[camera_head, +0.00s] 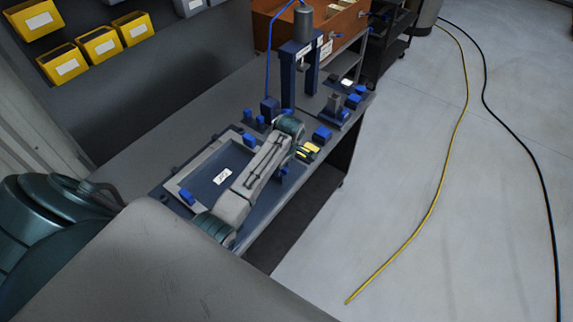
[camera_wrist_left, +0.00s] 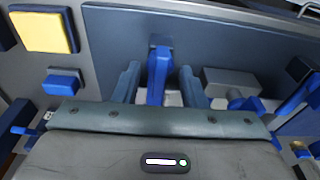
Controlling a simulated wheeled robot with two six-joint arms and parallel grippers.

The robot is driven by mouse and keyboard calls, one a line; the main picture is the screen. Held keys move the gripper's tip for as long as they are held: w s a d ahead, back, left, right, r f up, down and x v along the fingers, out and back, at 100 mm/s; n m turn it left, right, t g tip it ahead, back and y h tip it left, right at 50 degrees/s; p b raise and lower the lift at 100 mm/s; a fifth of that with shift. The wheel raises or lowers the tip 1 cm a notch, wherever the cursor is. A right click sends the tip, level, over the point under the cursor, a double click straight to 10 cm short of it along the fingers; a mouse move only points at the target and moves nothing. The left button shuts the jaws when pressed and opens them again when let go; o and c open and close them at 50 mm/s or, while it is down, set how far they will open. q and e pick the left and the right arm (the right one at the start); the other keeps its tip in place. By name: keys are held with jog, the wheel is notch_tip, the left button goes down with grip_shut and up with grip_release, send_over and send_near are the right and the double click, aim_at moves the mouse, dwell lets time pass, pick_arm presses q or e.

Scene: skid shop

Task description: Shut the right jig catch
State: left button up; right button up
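A blue catch lever (camera_wrist_left: 158,72) stands between the two fingers of my left gripper (camera_wrist_left: 158,88) in the left wrist view. The fingers are apart, with a gap on each side of the lever, so the gripper looks open around it. The lever's lower end is hidden by the gripper body. In the head view my left forearm lies across the jig (camera_head: 222,177), a dark blue plate in a grey frame, and hides the gripper's fingertips. Blue catches also show at the jig's near left corner (camera_head: 187,197) and far side (camera_head: 250,140). My right gripper is not in view.
A blue press (camera_head: 288,78) with a grey cylinder stands behind the jig. Small blue blocks (camera_head: 322,134) lie to the right on the bench. Yellow bins (camera_head: 100,44) hang on the back wall. The floor right of the bench is open, with yellow and black cables (camera_head: 440,190).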

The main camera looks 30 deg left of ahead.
pick_arm(q)
jog(key=shift+r, duration=4.1)
jog(key=shift+f, duration=0.15)
